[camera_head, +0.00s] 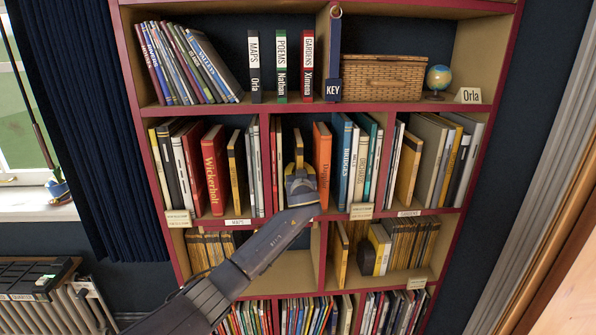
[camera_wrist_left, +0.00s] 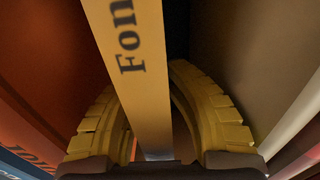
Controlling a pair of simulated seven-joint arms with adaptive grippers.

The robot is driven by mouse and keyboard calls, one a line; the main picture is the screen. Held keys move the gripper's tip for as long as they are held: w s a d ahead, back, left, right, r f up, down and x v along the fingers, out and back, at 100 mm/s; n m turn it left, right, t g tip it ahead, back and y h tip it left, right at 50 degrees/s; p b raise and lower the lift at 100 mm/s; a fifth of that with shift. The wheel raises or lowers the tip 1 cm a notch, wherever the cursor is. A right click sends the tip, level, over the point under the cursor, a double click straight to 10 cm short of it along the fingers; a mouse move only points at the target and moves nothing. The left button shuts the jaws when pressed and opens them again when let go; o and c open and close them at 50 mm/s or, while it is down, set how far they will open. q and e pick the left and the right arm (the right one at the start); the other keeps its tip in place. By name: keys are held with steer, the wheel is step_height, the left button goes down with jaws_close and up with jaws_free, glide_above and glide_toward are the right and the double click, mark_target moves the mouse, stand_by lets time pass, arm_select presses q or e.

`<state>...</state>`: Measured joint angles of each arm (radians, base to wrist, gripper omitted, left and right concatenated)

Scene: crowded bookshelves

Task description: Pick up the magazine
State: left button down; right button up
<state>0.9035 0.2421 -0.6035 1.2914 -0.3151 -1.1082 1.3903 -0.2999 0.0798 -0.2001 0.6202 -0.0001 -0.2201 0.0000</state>
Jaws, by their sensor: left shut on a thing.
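A thin yellow volume (camera_head: 298,146) stands in the middle compartment of the second shelf; I cannot tell if it is a magazine or a book. In the left wrist view its yellow spine (camera_wrist_left: 128,62) shows dark letters reading "Fon". My left gripper (camera_head: 299,176) is at this volume, with one yellow finger on each side of the spine, and is shut on it. The gripper and my arm hide the volume's lower part in the head view. My right gripper is not in view.
An orange book (camera_head: 322,165) stands close to the right of my gripper. A wicker basket (camera_head: 383,78) and small globe (camera_head: 438,78) sit on the shelf above. An empty bay (camera_head: 293,268) lies below.

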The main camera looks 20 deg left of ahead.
mark_target(299, 151)
arm_select(q)
steer(key=shift+r, duration=0.2)
stand_by(0.3)
step_height(299, 151, up, 7)
steer(key=v, duration=2)
steer(key=shift+f, duration=0.2)
